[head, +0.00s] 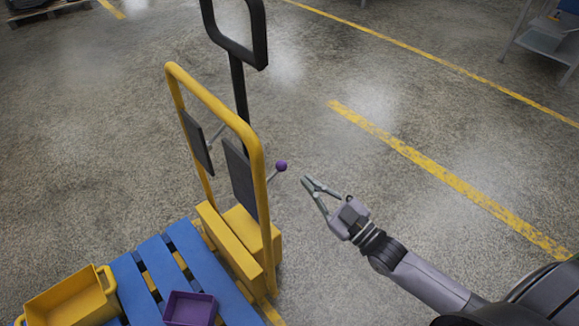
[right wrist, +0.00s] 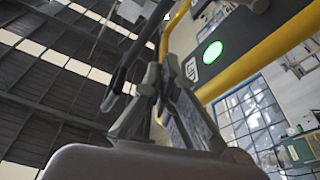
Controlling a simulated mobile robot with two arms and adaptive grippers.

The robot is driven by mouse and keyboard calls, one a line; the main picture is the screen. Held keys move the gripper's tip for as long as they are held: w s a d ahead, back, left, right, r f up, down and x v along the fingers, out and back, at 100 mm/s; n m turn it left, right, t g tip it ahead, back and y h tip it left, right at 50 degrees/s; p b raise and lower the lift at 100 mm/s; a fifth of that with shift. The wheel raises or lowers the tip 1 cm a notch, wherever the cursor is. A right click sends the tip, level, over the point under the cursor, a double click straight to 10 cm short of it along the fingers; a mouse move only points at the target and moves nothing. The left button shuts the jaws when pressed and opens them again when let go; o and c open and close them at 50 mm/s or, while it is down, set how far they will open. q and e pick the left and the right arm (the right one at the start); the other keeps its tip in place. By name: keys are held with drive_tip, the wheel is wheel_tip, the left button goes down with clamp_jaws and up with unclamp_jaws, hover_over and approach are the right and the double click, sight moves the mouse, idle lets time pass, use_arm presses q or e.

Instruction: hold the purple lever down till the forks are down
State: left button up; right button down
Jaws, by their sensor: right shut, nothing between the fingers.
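The purple lever (head: 281,166) is a round purple knob on a short grey rod at the right side of the yellow lift truck (head: 219,109). My right gripper (head: 308,182) is shut and empty, to the right of the knob and slightly below it in the head view, with a gap between them. In the right wrist view the closed fingers (right wrist: 163,65) point up past the yellow frame (right wrist: 262,48); the knob cannot be made out there. The forks are mostly hidden by the blue pallet (head: 157,262); yellow shows between its slats. My left gripper is not in view.
A yellow bin (head: 70,300) and a purple bin (head: 190,309) are on the pallet. A black handle (head: 239,51) rises behind the frame. A grey cart (head: 545,38) stands at the far right. The floor right of the truck is clear, with yellow lines.

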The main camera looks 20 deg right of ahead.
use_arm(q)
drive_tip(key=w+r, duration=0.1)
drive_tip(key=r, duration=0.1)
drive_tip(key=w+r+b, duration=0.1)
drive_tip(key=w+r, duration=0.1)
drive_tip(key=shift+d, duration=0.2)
use_arm(e)
drive_tip(key=w+a+f, duration=0.1)
drive_tip(key=w+a, duration=0.1)
drive_tip(key=w, duration=0.6)
drive_tip(key=shift+w+a+f, duration=0.15)
drive_tip(key=shift+f, duration=0.25)
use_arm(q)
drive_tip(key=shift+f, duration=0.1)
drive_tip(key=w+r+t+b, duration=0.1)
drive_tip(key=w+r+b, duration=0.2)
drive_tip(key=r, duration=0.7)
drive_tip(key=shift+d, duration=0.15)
use_arm(e)
drive_tip(key=w+d+f+m+t+h, duration=0.1)
drive_tip(key=d+f+m+h, duration=0.2)
drive_tip(key=f+m, duration=0.5)
drive_tip(key=shift+f+m, duration=0.3)
drive_tip(key=shift+m, duration=1.1)
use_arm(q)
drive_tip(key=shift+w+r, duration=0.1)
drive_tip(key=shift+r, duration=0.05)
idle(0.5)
